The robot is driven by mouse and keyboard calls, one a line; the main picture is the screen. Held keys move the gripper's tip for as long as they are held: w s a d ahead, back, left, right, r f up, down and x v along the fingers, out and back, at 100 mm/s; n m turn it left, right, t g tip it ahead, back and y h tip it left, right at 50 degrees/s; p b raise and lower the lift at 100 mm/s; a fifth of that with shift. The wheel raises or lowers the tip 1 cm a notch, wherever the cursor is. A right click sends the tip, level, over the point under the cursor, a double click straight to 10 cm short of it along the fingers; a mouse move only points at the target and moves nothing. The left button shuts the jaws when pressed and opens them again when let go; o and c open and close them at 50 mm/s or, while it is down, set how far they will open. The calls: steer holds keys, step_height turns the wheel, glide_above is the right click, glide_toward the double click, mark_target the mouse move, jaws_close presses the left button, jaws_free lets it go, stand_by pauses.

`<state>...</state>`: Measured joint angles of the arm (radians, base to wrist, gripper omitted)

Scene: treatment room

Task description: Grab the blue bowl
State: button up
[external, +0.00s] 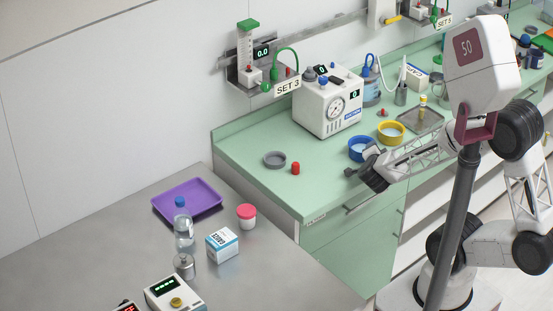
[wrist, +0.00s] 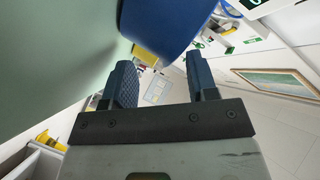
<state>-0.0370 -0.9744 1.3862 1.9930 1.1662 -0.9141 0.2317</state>
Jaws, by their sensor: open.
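The blue bowl (external: 354,152) stands upright on the green counter, close to the counter's front edge. In the wrist view it is a large blue curved wall (wrist: 165,22) at the top, cut off by the frame. My gripper (external: 362,178) is at the counter's front edge, just in front of the bowl, and hides part of its lower right side. In the wrist view my gripper (wrist: 163,78) has its two fingers apart with nothing between them. I cannot tell whether a finger touches the bowl.
A yellow bowl (external: 391,133) stands right beside the blue one. A grey bowl (external: 275,160) and a red-capped item (external: 295,168) are to the left. A white machine with a gauge (external: 330,98) stands behind.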

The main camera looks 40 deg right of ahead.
steer(key=shift+x, duration=1.15)
jaws_close()
